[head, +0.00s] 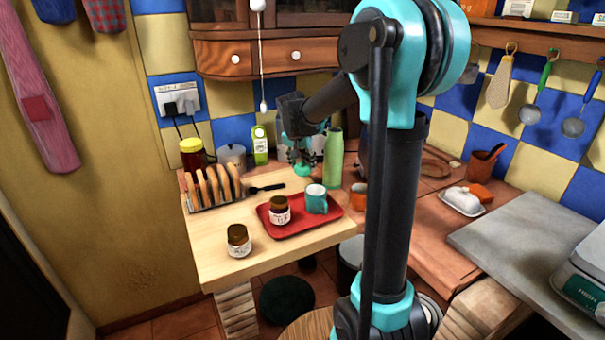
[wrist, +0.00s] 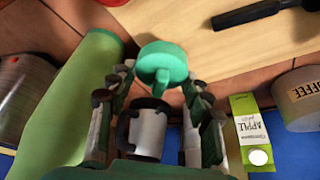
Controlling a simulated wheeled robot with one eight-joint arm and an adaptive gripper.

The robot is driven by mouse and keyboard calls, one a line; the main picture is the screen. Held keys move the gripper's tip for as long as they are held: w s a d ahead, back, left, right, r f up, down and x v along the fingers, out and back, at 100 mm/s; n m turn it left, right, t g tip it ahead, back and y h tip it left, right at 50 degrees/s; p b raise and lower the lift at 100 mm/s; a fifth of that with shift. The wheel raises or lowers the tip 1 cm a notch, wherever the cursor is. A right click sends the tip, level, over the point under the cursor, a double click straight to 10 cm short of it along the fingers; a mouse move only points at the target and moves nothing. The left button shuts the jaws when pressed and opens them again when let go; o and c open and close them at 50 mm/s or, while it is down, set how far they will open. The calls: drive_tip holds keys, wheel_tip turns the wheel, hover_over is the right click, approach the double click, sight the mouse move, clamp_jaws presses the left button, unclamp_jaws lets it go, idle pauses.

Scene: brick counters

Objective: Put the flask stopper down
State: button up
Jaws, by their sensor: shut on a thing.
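The flask stopper (wrist: 162,58) is a round green cap with a short stem. My gripper (wrist: 160,80) is shut on it, with a finger on each side of the stem. In the head view the stopper (head: 302,170) shows just below my gripper (head: 301,156), near the back edge of the wooden counter. Whether it touches the surface I cannot tell. The light green flask (head: 333,160) stands upright just right of the gripper, and fills the left of the wrist view (wrist: 75,100).
A black-handled utensil (head: 267,188) lies on the counter left of the stopper. A red tray (head: 290,221) with a jar (head: 279,211) and a teal mug (head: 317,199) is in front. A toast rack (head: 212,190), a juice carton (head: 260,146) and a coffee canister (wrist: 298,98) are nearby.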

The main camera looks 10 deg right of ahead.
sight(302, 173)
drive_tip(key=shift+f, duration=1.95)
drive_tip(key=o, duration=1)
drive_tip(key=shift+f, duration=0.15)
drive_tip(key=shift+o, duration=0.2)
drive_tip(key=v, duration=1.2)
drive_tip(key=shift+r, duration=0.2)
drive_tip(key=shift+s, duration=0.1)
